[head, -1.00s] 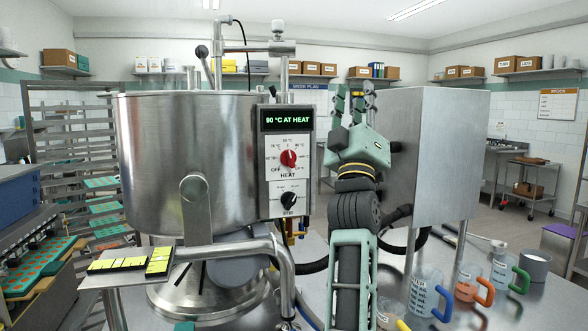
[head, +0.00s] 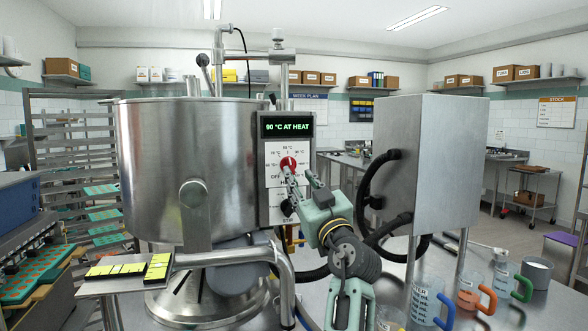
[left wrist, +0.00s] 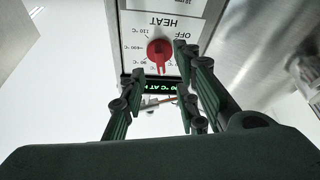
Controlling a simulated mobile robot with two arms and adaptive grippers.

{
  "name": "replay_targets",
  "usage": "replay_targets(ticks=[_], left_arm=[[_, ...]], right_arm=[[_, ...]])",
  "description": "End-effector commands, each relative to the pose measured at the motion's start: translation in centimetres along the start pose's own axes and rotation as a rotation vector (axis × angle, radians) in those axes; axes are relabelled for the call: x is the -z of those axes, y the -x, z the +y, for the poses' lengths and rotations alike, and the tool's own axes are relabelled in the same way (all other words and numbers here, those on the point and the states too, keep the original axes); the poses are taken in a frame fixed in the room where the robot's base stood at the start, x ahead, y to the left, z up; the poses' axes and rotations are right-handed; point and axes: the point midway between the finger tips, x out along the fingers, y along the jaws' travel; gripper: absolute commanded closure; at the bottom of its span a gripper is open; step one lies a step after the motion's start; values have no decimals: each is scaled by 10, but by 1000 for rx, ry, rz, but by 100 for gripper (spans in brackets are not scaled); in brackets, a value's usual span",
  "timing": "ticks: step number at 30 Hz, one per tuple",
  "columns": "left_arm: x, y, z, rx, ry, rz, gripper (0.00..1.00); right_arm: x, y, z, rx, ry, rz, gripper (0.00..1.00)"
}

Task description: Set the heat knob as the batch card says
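The red heat knob (head: 288,163) is on the white HEAT panel (head: 273,181) on the front of the steel kettle. It also shows in the left wrist view (left wrist: 159,50), where the panel is upside down. The display (head: 287,126) above reads "90 °C AT HEAT". My left gripper (head: 287,173) is at the panel, its fingers partly covering the knob and dial marks. In the left wrist view my gripper (left wrist: 160,62) is open, fingers apart on either side of the knob, with gaps visible. Whether they touch it, I cannot tell. I cannot make out a batch card. My right gripper is out of view.
The steel kettle (head: 180,160) is left, a steel cabinet (head: 440,160) with black hoses right. Measuring jugs (head: 425,300) stand at front right. Yellow strips (head: 120,270) lie on a side shelf.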

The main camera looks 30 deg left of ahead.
Motion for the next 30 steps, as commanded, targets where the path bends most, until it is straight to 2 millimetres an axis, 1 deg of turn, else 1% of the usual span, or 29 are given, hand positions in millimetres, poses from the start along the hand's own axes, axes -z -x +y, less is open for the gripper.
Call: replay_targets(ticks=[1, 3, 6, 9, 13, 20, 30], left_arm=[[4, -11, 0, 1, -2, 2, 71], [4, -23, 1, 0, -2, 1, 71], [4, -37, 1, -1, -2, 1, 71], [2, -46, 1, -2, -1, 1, 71], [1, -52, 1, -2, 0, 0, 71], [0, -52, 0, -2, 0, 0, 71], [0, -52, 1, -3, 0, 0, 100]], right_arm=[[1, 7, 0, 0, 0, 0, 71], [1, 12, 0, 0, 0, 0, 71], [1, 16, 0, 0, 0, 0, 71], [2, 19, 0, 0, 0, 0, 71], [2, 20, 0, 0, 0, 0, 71], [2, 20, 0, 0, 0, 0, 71], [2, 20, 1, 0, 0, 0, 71]])
